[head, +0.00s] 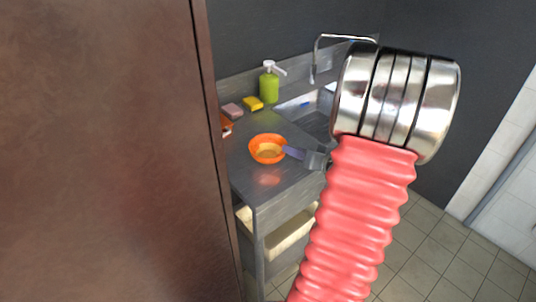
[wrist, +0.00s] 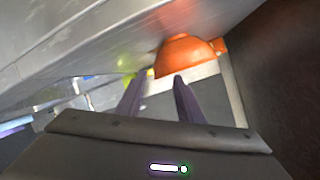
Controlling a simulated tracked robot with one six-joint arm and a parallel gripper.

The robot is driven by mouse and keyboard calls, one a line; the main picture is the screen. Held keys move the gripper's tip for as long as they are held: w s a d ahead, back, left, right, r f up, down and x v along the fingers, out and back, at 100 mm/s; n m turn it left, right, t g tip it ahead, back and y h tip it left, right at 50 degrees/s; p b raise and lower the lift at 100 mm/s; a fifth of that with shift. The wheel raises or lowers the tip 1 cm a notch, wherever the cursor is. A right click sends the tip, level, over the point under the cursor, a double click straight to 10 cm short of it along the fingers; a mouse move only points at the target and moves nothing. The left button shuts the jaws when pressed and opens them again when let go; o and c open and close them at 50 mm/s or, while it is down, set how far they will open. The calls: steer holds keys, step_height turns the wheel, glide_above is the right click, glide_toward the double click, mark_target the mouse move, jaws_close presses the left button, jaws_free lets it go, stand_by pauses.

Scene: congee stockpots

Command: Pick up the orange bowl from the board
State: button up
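The orange bowl (head: 267,149) stands upright on the grey counter top (head: 284,182) in the head view. No separate board can be told from the counter. My gripper (head: 288,151) reaches in from the right, its dark purple-grey fingers at the bowl's right rim. In the wrist view the bowl (wrist: 184,52) is just beyond the fingertips, nearer the right finger. The two fingers of my gripper (wrist: 159,76) are apart with nothing visibly held between them. Whether a fingertip touches the bowl I cannot tell.
A green soap dispenser (head: 269,83), yellow sponge (head: 253,104) and pink sponge (head: 232,111) stand behind the bowl. A sink (head: 300,107) with a tap (head: 315,58) lies at the back right. A brown panel (head: 100,150) closes off the left. A cream bin (head: 290,237) sits below.

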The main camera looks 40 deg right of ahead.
mark_target(281, 145)
steer(key=shift+x, duration=1.55)
steer(key=shift+x, duration=2.8)
steer(key=shift+c, duration=0.6)
jaws_close()
